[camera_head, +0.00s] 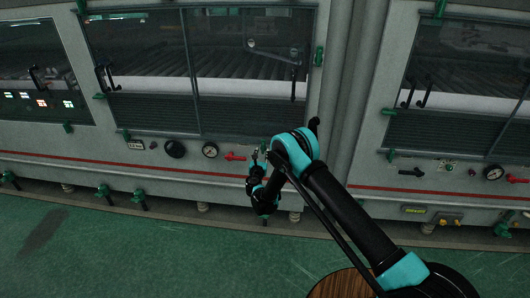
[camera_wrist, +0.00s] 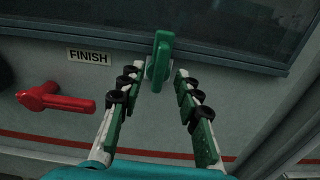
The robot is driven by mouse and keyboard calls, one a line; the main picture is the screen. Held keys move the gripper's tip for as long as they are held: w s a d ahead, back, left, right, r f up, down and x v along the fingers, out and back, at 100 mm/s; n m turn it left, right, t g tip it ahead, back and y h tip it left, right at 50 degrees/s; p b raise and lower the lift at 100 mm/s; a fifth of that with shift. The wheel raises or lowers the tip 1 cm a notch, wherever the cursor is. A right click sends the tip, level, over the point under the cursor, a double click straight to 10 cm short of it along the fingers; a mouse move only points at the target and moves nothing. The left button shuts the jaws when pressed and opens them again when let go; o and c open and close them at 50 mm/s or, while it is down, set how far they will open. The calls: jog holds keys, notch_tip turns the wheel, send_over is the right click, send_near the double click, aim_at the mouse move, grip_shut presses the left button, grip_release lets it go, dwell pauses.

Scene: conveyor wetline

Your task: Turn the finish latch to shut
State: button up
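The finish latch (camera_wrist: 158,60) is a green handle standing upright on a round base, at the lower edge of a dark window in the wrist view. A FINISH label (camera_wrist: 89,57) is on the panel to its left. My gripper (camera_wrist: 158,77) is open, with its two fingers apart on either side of the latch's lower end. I cannot tell whether either finger touches it. In the head view my gripper (camera_head: 260,160) is at the panel below the middle window, and my own arm hides part of this area.
A red handle (camera_wrist: 56,100) sticks out left of my gripper; it also shows in the head view (camera_head: 235,156). Green floor (camera_head: 150,250) in front is clear.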

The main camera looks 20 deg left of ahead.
jog(key=shift+v, duration=2.4)
